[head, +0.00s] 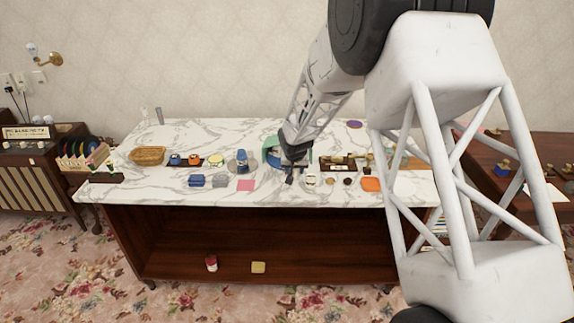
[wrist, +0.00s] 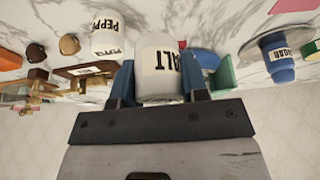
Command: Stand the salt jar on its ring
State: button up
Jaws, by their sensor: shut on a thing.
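The salt jar (wrist: 157,62) is white with a dark "SALT" label. In the wrist view it sits between the two blue fingers of my gripper (wrist: 158,80), which is shut on it. In the head view my gripper (head: 289,176) is over the middle of the marble top, and the salt jar cannot be made out behind it. A white pepper jar (wrist: 107,35) stands close by; it also shows in the head view (head: 311,180). I cannot pick out the salt jar's ring with certainty, nor tell whether the jar touches the counter.
A blue sugar jar (wrist: 275,60) stands at the left on a pale round patch; the head view shows it too (head: 241,161). A green object (head: 273,144) is behind my gripper. A pink square (head: 245,185), an orange piece (head: 371,184) and a basket (head: 147,155) lie on the marble counter (head: 130,183).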

jog(key=shift+w, duration=0.1)
dwell(0.3)
jog(key=shift+w+a+f, duration=0.25)
jog(key=shift+w+a, duration=0.25)
jog(key=shift+w, duration=2.1)
jog(key=shift+w+a+f, duration=0.25)
jog(key=shift+w+a, duration=0.2)
jog(key=shift+w, duration=2.15)
jog(key=shift+w+a+f, duration=0.25)
jog(key=shift+w+a, duration=0.25)
jog(key=shift+w, duration=2.1)
jog(key=shift+f, duration=1.75)
jog(key=shift+f, duration=0.1)
jog(key=o, duration=1)
